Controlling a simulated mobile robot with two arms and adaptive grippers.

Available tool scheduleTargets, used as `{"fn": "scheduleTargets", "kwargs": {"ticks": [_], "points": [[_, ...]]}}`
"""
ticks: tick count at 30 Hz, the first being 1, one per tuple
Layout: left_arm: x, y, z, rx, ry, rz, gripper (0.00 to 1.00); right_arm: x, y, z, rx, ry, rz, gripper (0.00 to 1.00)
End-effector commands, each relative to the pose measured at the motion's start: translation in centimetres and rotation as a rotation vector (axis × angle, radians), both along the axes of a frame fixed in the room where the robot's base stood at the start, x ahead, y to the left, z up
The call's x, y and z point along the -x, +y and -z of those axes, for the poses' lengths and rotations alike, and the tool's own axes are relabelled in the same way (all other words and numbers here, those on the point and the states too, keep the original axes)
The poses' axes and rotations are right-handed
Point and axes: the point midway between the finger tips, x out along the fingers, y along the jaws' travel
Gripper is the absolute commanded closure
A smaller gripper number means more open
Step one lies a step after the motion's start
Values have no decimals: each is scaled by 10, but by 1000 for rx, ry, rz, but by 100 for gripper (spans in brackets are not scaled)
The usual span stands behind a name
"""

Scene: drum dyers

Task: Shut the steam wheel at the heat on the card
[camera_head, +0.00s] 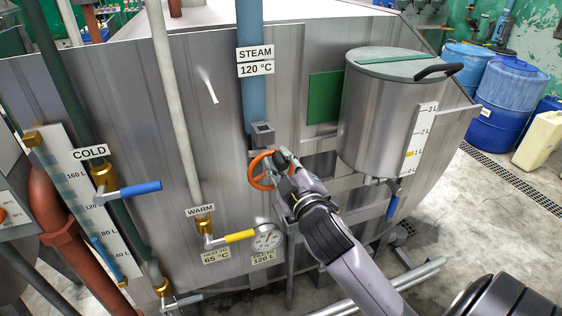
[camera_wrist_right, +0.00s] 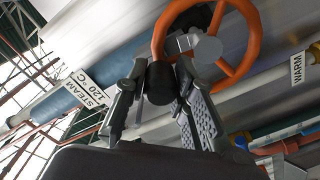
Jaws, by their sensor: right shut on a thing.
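The orange steam wheel (camera_head: 252,175) is at the foot of the blue pipe marked STEAM 120 °C (camera_head: 249,100). It also shows large in the right wrist view (camera_wrist_right: 159,38). My right gripper (camera_head: 285,160) is shut on the wheel's black knob (camera_wrist_right: 161,83), with a finger on each side of it. The gripper hides part of the wheel's right side in the head view. The card reading HEAT TO 65 °C (camera_head: 216,256) is low on the vat. A round dial (camera_head: 268,237) is right of it; its reading is too small to tell. My left gripper is not in view.
A FILL TO 120 L card (camera_head: 263,257) hangs under the dial. The yellow WARM lever (camera_head: 240,237) and blue COLD lever (camera_head: 140,188) are to the left. A lidded steel pot (camera_head: 380,120) is close on the right. Blue drums (camera_head: 512,85) stand beyond open floor.

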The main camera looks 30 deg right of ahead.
Motion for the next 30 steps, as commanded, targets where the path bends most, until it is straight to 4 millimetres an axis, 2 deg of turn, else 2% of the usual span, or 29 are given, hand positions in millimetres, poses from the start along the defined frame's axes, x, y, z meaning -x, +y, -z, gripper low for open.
{"fn": "scheduleTargets", "kwargs": {"ticks": [8, 21, 30], "points": [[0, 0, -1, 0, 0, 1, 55, 1, -3, 2, -63, -9, 0, 100], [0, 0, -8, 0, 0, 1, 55, 4, -17, 7, -340, -77, 1, 100], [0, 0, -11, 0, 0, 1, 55, 5, -23, 11, -472, -110, 1, 100]]}}
